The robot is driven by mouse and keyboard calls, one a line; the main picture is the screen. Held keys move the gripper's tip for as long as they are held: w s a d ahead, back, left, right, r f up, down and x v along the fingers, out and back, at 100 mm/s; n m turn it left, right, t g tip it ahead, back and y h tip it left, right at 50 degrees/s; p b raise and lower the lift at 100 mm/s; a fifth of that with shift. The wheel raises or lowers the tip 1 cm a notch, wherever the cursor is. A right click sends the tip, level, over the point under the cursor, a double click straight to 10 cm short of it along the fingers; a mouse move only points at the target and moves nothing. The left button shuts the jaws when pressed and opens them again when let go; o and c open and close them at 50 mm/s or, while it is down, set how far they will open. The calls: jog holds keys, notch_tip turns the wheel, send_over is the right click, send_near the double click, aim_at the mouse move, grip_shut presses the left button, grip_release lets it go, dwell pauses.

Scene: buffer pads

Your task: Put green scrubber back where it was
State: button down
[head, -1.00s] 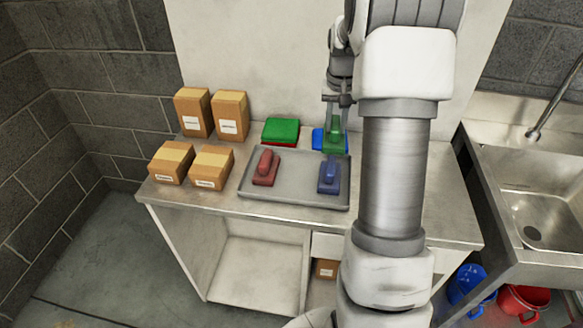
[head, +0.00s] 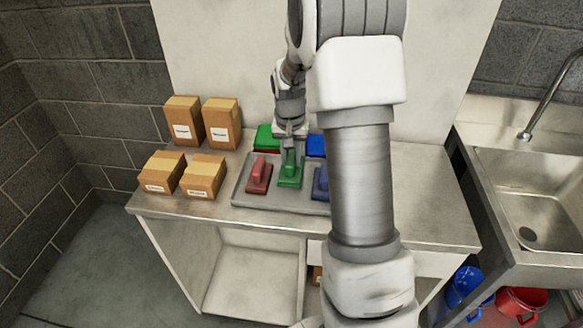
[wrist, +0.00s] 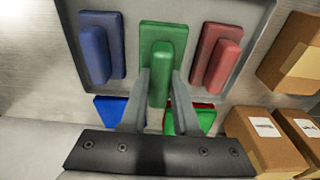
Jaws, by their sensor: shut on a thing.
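My gripper (head: 290,150) is shut on the handle of the green scrubber (head: 290,176), which is upright. The scrubber is over the grey tray (head: 262,203), between the red scrubber (head: 258,176) on the left and the blue scrubber (head: 320,184) on the right. In the wrist view the green scrubber (wrist: 163,38) is between my fingers (wrist: 160,92), in line with the blue one (wrist: 95,55) and the red one (wrist: 216,55). I cannot tell whether its base touches the tray. My arm hides part of the blue scrubber and the tray's right end.
Behind the tray lie a green pad (head: 266,134) with red beneath it and a blue pad (head: 316,146). Several cardboard boxes (head: 204,176) stand at the left. A sink (head: 535,200) is at the right. The counter right of my arm (head: 430,205) is clear.

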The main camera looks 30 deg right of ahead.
jog(key=shift+f, duration=1.75)
jog(key=shift+f, duration=0.2)
jog(key=c, duration=0.7)
grip_release()
jog(key=shift+o, duration=0.2)
jog(key=shift+r, duration=0.1)
